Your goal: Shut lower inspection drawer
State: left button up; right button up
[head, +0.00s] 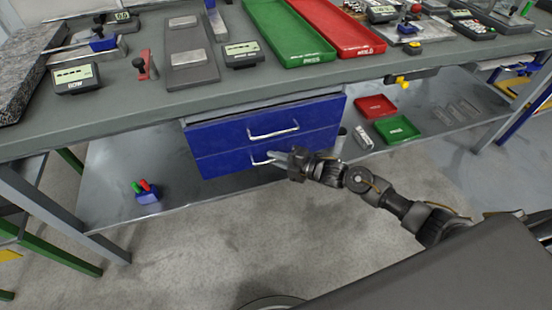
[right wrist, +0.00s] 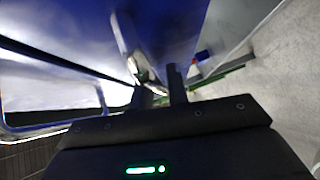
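The blue drawer unit hangs under the table, with an upper drawer (head: 230,136) and a lower inspection drawer (head: 228,163), each with a silver bar handle. The two fronts look close to flush; I cannot tell how far the lower one stands out. My right gripper (head: 282,156) is at the lower drawer's handle (head: 261,162) and hides its right part. In the right wrist view the dark fingers (right wrist: 150,95) stand apart, with a pale bar (right wrist: 126,45) just beyond them against the blue front. Contact cannot be made out. My left gripper is not in view.
Above is the grey worktop (head: 130,105) with trays and gauges. On the lower shelf stand a blue holder (head: 147,194), a red tray (head: 376,107) and a green tray (head: 397,129). The floor (head: 190,250) before the drawers is clear.

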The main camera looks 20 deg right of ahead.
jog(key=shift+d+r, duration=0.15)
jog(key=shift+r, duration=0.05)
jog(key=v, duration=1)
jog(key=shift+s+f, duration=0.2)
jog(key=shift+s, duration=0.1)
jog(key=shift+d, duration=0.1)
